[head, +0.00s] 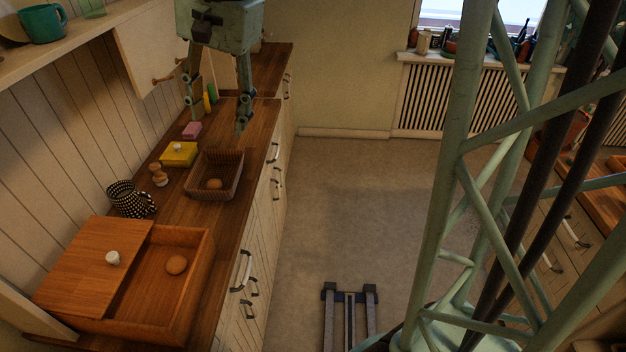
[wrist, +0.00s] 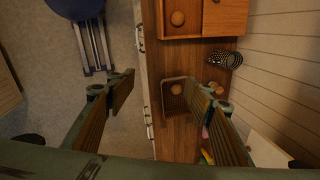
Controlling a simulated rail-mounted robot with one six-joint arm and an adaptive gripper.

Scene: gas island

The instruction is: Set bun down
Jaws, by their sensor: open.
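My gripper (head: 217,120) is open and empty, high above the wooden counter at the top of the head view. In the wrist view its two fingers (wrist: 165,92) stand wide apart. One round brown bun (head: 214,184) lies in the brown wicker basket (head: 231,186), and it also shows in the wrist view (wrist: 176,89). My gripper touches neither bun.
A checkered mug (head: 128,200), small brown objects (head: 159,178), a yellow dish (head: 178,154) and a pink block (head: 192,130) stand along the wall side of the counter. A shelf (head: 60,38) runs above on the left. The floor (head: 340,200) is mostly clear.

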